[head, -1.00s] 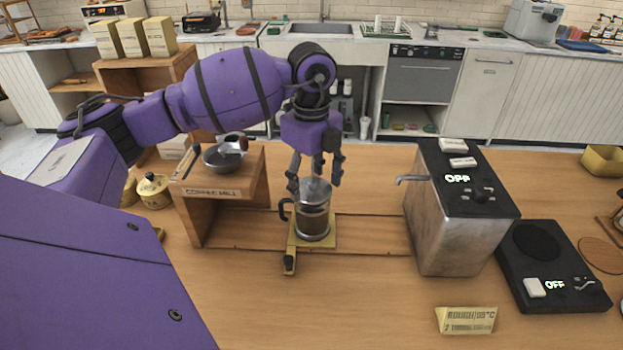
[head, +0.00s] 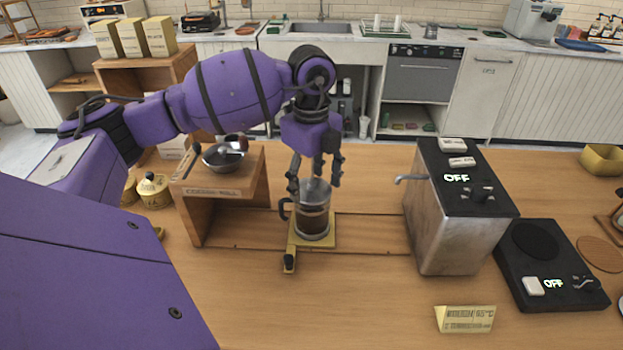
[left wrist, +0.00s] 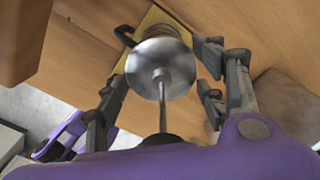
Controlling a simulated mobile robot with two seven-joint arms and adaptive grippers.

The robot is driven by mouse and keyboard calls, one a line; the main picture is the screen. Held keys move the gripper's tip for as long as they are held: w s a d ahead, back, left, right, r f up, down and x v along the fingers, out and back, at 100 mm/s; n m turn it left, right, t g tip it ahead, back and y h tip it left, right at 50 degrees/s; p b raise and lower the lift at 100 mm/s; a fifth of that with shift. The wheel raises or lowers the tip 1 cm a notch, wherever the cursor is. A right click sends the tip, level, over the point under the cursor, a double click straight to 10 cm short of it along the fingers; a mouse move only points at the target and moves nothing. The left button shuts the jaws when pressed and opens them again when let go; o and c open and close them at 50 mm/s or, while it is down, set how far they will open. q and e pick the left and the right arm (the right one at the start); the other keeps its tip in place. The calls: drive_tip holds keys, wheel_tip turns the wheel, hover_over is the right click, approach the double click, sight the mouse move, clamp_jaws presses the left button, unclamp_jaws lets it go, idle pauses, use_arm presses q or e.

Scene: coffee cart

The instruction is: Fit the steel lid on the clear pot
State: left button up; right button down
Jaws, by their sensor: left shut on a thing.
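The clear pot (head: 313,222) stands upright on a yellow base plate (head: 330,238), with dark brown contents and a black handle on its left. The steel lid (head: 316,187) is at the pot's mouth, under my left gripper (head: 314,181). In the left wrist view the lid (left wrist: 158,68) is a round disc with a thin rod rising towards my palm, and it covers most of the pot. My left gripper (left wrist: 164,92) is shut on the lid, its fingers on either side. Whether the lid's rim is fully seated is hard to tell. My right gripper is out of view.
A wooden mill stand (head: 222,190) with a dark bowl (head: 222,158) is close on the left. A steel boiler (head: 450,225) with a spout stands right of the pot. A black scale-like unit (head: 548,265) and yellow sign (head: 465,319) are further right.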

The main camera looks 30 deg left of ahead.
sight(312, 182)
use_arm(q)
drive_tip(key=shift+f, duration=0.35)
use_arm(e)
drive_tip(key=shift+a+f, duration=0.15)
use_arm(q)
drive_tip(key=o, duration=0.9)
drive_tip(key=shift+r+p, duration=1.1)
drive_tip(key=shift+r, duration=1.8)
drive_tip(key=shift+r+p, duration=0.9)
drive_tip(key=shift+r, duration=1.7)
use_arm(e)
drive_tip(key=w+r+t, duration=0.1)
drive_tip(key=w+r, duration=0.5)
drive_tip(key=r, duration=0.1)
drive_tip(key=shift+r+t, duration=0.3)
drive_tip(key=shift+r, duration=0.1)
